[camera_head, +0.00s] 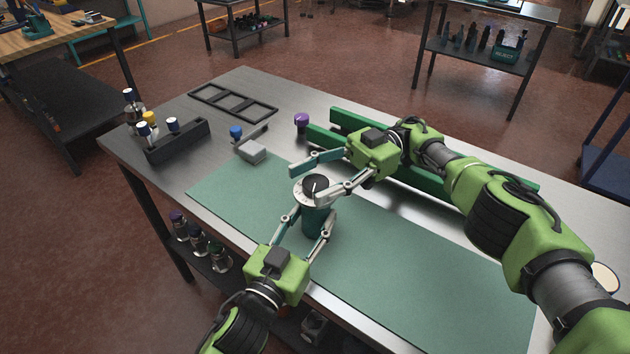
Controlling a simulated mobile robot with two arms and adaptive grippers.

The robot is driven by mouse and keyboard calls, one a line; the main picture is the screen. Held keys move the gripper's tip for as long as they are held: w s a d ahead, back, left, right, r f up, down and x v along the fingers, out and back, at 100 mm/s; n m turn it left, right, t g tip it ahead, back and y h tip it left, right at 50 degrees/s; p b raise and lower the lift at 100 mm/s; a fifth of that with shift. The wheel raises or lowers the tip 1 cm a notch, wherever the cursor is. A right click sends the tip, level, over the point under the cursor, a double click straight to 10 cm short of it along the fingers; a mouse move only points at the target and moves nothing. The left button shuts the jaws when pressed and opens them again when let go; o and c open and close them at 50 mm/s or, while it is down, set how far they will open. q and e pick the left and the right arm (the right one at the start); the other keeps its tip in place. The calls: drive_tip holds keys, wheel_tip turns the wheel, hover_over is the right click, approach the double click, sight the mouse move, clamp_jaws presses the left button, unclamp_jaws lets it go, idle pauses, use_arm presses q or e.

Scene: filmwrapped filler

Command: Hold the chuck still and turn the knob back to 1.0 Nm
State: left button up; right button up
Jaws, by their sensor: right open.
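The chuck (316,226) is a dark green upright cylinder on the green mat, with a pale dial ring (299,190) at its top. A black knob (314,184) with a white pointer line sits on the ring; the scale marks are too small to read. My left gripper (311,217) comes from the front, its fingers on both sides of the chuck's body, and looks shut on it. My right gripper (308,180) is open at knob height, with one finger behind the knob and the other at its front right. I cannot tell whether either touches the knob.
The green mat (420,270) is clear to the right. A dark rack (180,140) stands at the left.

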sight(312, 183)
wheel_tip(312, 183, up, 9)
drive_tip(key=shift+r, duration=0.15)
idle(0.4)
drive_tip(key=shift+s+a+r+n+h, duration=0.2)
drive_tip(key=shift+a+n+h, duration=0.1)
drive_tip(key=shift+h, duration=0.2)
drive_tip(key=f+n+t+h, duration=0.2)
drive_tip(key=f+t+h, duration=0.1)
drive_tip(key=h, duration=0.1)
drive_tip(key=f+n+t+h, duration=0.2)
drive_tip(key=t+h, duration=0.1)
drive_tip(key=h, duration=0.2)
drive_tip(key=f+n+t+h, duration=0.2)
drive_tip(key=f+t+h, duration=0.1)
drive_tip(key=t+h, duration=0.1)
drive_tip(key=shift+w+d+f+n+h, duration=0.25)
drive_tip(key=shift+d+f+n+h, duration=0.05)
drive_tip(key=shift+h, duration=0.2)
